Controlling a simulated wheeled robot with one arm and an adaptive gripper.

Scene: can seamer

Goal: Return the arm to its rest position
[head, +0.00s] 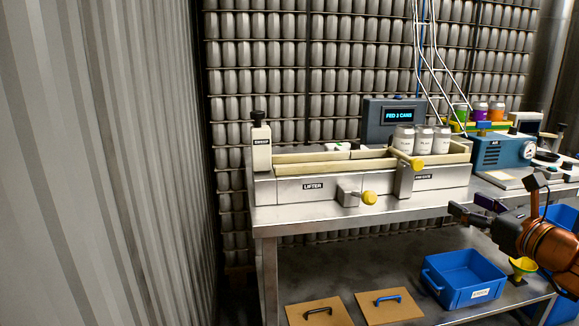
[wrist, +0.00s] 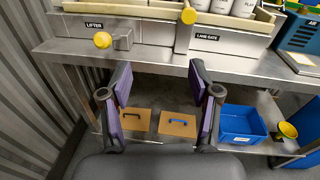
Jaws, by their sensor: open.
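My gripper (head: 472,210) is at the right of the head view, in front of the steel bench and apart from it. In the wrist view my gripper (wrist: 160,85) shows two purple-padded fingers spread wide with nothing between them. The arm reaches in from the right edge of the head view. The can seamer (head: 285,190) stands on the bench, with parts marked LIFTER and LANE GATE. Its display (head: 398,115) reads "FED 3 CANS". Three pale cans (head: 422,139) stand at the right end of its lane.
The steel bench (head: 340,216) has a front edge close to my gripper. A blue AIR unit (head: 503,152) stands at right. A corrugated wall closes the left.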

